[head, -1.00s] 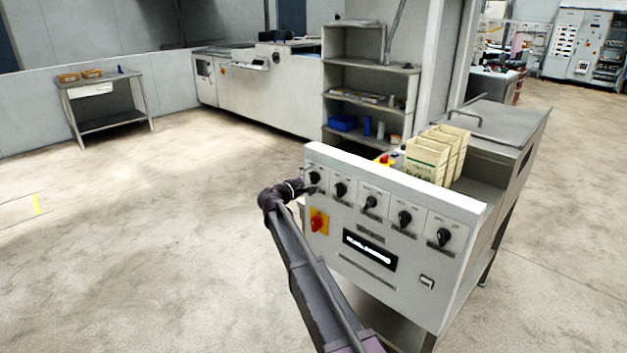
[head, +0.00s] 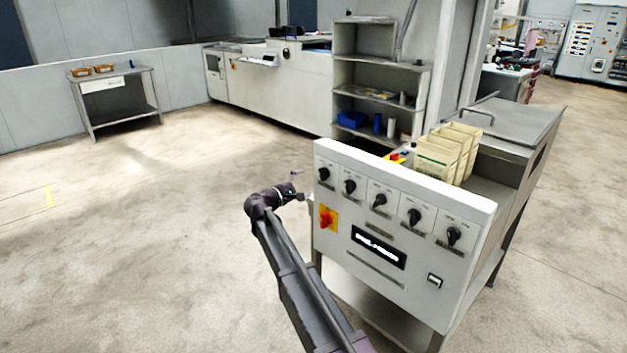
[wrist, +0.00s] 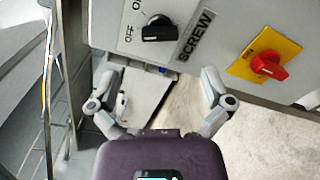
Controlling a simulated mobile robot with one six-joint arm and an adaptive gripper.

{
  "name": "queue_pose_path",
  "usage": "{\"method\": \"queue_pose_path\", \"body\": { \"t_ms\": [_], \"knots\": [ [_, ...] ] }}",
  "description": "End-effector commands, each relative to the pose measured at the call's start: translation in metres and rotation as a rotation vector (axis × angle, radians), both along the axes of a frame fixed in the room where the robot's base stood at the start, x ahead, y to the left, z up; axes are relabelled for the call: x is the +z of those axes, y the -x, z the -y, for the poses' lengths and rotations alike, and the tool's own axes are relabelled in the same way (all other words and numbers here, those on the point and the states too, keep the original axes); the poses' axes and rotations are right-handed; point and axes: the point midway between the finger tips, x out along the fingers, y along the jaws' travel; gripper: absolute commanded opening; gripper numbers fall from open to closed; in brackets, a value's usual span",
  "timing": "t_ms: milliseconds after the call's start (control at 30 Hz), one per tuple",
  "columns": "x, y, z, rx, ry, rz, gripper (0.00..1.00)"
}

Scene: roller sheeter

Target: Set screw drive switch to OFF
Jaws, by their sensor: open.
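The screw drive switch is a black rotary knob (wrist: 159,29) on a white plate marked ON, OFF and SCREW. In the wrist view its handle lies roughly sideways, with one end toward the OFF mark. In the head view it appears to be the leftmost knob (head: 324,174) in the panel's top row; its setting is too small to read there. My gripper (wrist: 160,88) is open and empty, its two fingers spread below the knob in the wrist picture, apart from it. In the head view my gripper (head: 297,186) is just left of the panel's left edge.
A red rotary switch on a yellow plate (wrist: 267,66) is close by, below the knob row in the head view. Several more black knobs (head: 379,200) continue rightward. A lit display (head: 378,247) sits below. Open floor (head: 150,240) lies left of the machine.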

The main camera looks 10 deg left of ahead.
Motion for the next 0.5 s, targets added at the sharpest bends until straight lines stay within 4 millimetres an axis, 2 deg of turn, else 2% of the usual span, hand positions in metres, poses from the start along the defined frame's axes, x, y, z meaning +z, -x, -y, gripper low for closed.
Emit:
{"method": "queue_pose_path", "body": {
  "t_ms": [200, 500],
  "knots": [
    [0.0, 0.023, -0.017, 0.001, 0.0, 0.0, 1.0],
    [0.0, 0.031, -0.024, 0.001, 0.0, 0.0, 1.0]
  ]
}}
